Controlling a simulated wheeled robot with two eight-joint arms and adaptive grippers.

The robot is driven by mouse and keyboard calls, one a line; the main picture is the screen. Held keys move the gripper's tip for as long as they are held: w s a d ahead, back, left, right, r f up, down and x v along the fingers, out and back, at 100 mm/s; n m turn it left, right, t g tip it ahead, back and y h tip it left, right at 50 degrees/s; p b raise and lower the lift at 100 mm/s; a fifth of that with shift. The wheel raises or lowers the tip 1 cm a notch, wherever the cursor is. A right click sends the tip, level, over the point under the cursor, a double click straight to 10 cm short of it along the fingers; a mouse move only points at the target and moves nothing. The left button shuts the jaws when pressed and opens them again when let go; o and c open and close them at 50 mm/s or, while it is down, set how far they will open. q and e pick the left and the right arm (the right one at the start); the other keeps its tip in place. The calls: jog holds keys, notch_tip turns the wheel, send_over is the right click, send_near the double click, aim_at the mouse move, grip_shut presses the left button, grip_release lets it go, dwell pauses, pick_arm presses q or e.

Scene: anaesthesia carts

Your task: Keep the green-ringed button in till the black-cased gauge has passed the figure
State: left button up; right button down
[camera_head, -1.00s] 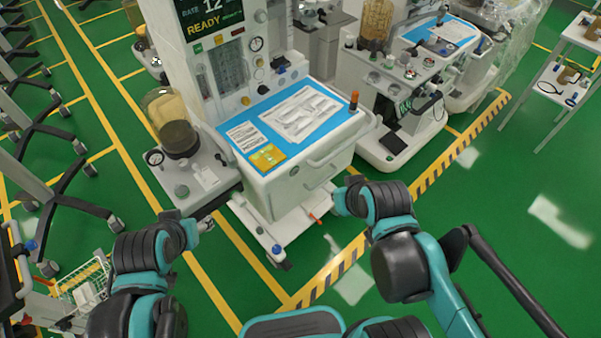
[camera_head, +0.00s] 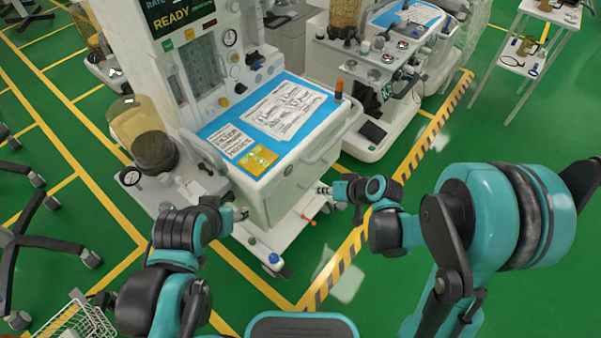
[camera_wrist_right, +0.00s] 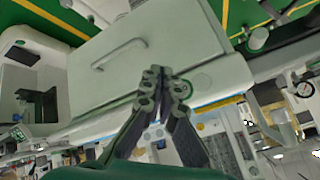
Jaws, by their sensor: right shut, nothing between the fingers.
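A pale round button sits on the white cart's front, left of the drawer handle in the head view (camera_head: 287,170); the right wrist view shows a green ring around it (camera_wrist_right: 201,82). My right gripper (camera_head: 323,190) is shut and empty, in front of the cart, right of and below the button. Its fingertips (camera_wrist_right: 165,77) appear beside the ring in the wrist view. My left gripper (camera_head: 241,214) is near the cart's left front; its jaws are unclear.
The blue-topped cart (camera_head: 210,127) carries papers and a yellow card (camera_head: 257,159). An orange-topped post (camera_head: 338,90) stands at its right corner. A second machine (camera_head: 372,150) stands behind at right. Green floor with a striped yellow-black line (camera_head: 425,140) lies open at right.

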aim_at(289, 171)
jog(key=shift+f, duration=0.55)
jog(key=shift+w, duration=0.15)
jog(key=w+a, duration=0.5)
jog(key=a, duration=0.2)
jog(key=shift+w+a, duration=0.1)
jog(key=shift+w, duration=0.05)
dwell(1.4)
jog(key=shift+w+a, duration=0.2)
jog(key=shift+a, duration=0.05)
jog(key=shift+w+a, duration=0.25)
jog(key=shift+a, duration=0.1)
dwell(0.7)
jog(key=shift+d, duration=0.1)
dwell(2.9)
jog(key=shift+s+d, duration=0.55)
jog(key=shift+d, duration=0.05)
